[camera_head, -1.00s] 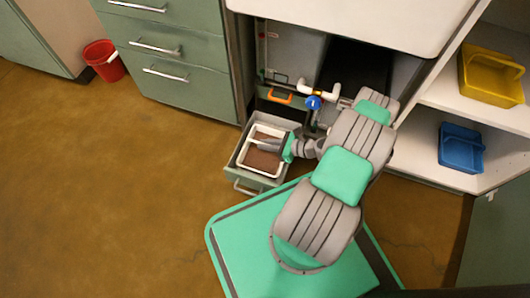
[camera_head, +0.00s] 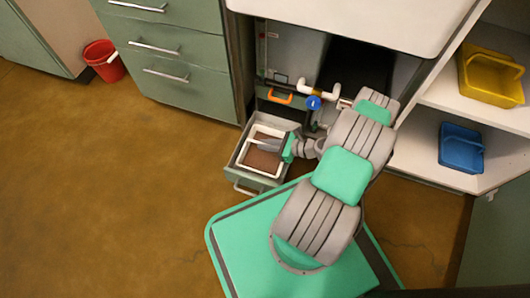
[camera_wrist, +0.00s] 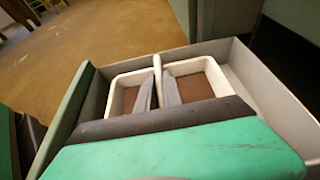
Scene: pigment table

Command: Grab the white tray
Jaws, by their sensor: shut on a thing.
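The white tray (camera_head: 257,171) sits inside an open grey-green drawer (camera_head: 236,172). It has a raised white bar across its middle and a brown, flat content on both sides of the bar. In the wrist view the tray (camera_wrist: 207,64) shows with its bar between my two fingers. My gripper (camera_head: 264,146) reaches in from the right and is shut on the tray's middle bar; it also shows in the wrist view (camera_wrist: 157,88). The near part of the tray is hidden behind my gripper in the wrist view.
The drawer walls stand close around the tray. Above and behind are pipes with a blue valve (camera_head: 313,102) and an orange handle (camera_head: 280,97). A yellow bin (camera_head: 490,78) and a blue bin (camera_head: 461,150) stand on shelves at right. A red bucket (camera_head: 103,61) stands far left. Floor left of the drawer is clear.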

